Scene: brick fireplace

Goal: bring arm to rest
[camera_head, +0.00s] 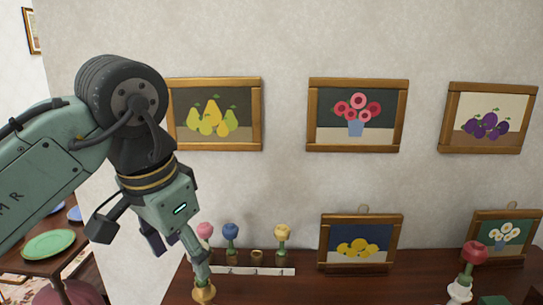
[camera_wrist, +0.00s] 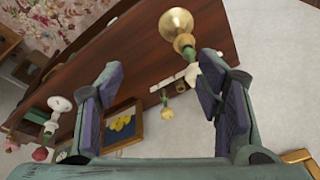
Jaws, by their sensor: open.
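My gripper (camera_head: 180,262) hangs from my arm in front of the wall at the left of the head view, pointing down over the wooden cabinet top (camera_head: 305,287). In the wrist view its two dark-padded fingers (camera_wrist: 158,68) are spread wide apart with nothing between them. A gold, round-topped object (camera_wrist: 180,25) shows just beyond the right fingertip in the wrist view; it also shows below a finger in the head view (camera_head: 203,293). Whether the finger touches it I cannot tell.
Pink (camera_head: 205,231), blue (camera_head: 230,231) and yellow (camera_head: 282,232) flowers stand near a white strip (camera_head: 255,271) with an empty brown holder (camera_head: 257,256). A lemon picture (camera_head: 360,242) leans behind. A red flower (camera_head: 475,253) stands right. Framed pictures hang above; a side table with plates (camera_head: 48,243) stands left.

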